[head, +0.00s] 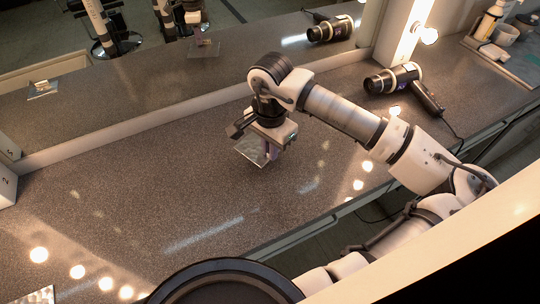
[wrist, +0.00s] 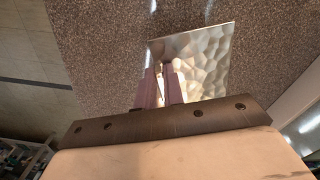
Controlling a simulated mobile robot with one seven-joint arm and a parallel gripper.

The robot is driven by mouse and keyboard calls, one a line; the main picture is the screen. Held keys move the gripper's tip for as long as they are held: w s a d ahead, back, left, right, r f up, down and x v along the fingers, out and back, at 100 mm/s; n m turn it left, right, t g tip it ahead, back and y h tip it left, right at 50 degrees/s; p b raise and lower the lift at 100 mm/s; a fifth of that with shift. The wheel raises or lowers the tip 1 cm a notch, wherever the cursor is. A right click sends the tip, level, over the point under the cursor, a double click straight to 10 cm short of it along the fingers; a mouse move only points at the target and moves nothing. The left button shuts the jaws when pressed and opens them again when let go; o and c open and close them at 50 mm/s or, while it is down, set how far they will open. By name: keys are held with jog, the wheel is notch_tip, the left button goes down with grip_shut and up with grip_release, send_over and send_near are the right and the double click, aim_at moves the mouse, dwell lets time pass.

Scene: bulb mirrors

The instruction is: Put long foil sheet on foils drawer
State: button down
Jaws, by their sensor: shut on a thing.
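A shiny, crinkled foil sheet (head: 249,150) is held over the speckled counter, below my wrist. In the wrist view the foil sheet (wrist: 205,60) extends up and to the right of the fingers. My gripper (head: 268,152) points down and is shut on the sheet near one edge. Its two pinkish fingers (wrist: 165,72) show in the wrist view, with part of the sheet between and behind them. Whether the sheet touches the counter is hard to tell. A second foil piece (head: 40,297) lies at the bottom left corner, cut by the frame. I cannot make out a foils drawer.
A hair dryer (head: 400,82) lies on the counter at the right, its cord hanging over the front edge. A long mirror (head: 150,90) stands along the back. A white box marked 2 (head: 6,186) is at the left edge. The counter's middle-left (head: 130,190) is clear.

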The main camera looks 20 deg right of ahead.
aim_at(270, 168)
notch_tip(270, 168, down, 4)
jog(key=shift+f+p, duration=0.1)
jog(key=shift+p, duration=0.4)
jog(key=shift+f, duration=0.2)
jog(key=shift+f+b, duration=0.2)
jog(key=shift+b, duration=0.2)
jog(key=c, duration=1.5)
grip_release()
jog(key=shift+r, duration=0.1)
jog(key=shift+r, duration=0.1)
